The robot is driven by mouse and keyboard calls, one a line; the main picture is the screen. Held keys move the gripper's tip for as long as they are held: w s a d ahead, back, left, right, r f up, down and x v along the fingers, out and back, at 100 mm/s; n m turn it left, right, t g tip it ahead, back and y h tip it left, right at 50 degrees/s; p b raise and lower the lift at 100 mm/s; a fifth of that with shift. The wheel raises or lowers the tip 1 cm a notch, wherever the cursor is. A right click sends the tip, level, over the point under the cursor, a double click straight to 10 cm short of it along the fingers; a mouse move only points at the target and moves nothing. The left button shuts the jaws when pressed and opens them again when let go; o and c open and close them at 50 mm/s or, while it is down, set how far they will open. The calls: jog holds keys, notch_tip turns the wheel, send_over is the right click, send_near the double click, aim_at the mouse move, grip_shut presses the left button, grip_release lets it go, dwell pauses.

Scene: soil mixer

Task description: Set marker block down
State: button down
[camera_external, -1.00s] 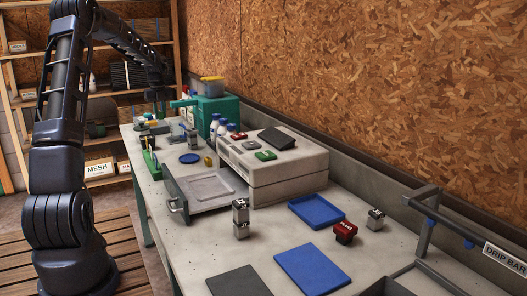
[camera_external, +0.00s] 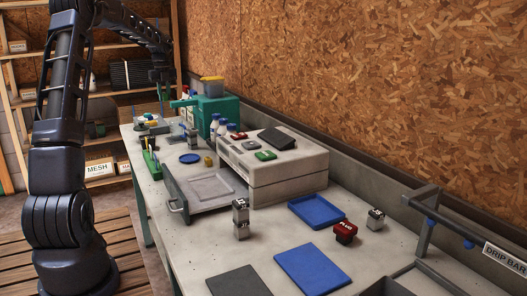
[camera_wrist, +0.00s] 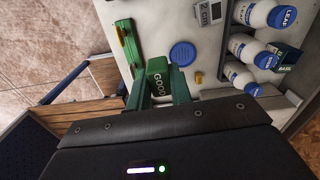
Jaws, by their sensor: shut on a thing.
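My gripper (camera_wrist: 156,88) has green fingers and is shut on a green block (camera_wrist: 158,66) marked "GOOD" in the wrist view. The block is between the fingertips, with its labelled face toward the camera. In the external view my gripper (camera_external: 165,95) is small and dark, raised above the far end of the grey bench (camera_external: 200,246). The held block is too small there to make out clearly.
A blue disc (camera_wrist: 183,54) lies near the block in the wrist view, with a long green holder (camera_wrist: 125,40) on the left and white bottles (camera_wrist: 262,14) on the right. A teal machine (camera_external: 215,112) stands nearby. An open drawer (camera_external: 174,184) juts out front.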

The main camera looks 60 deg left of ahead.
jog(key=w+d, duration=2.6)
jog(key=d, duration=0.4)
jog(key=w+d, duration=0.4)
jog(key=d, duration=0.3)
send_over(367, 260)
jog(key=shift+m, duration=0.4)
notch_tip(367, 260, down, 20)
jog(key=shift+f, duration=2.5)
jog(key=shift+f, duration=0.1)
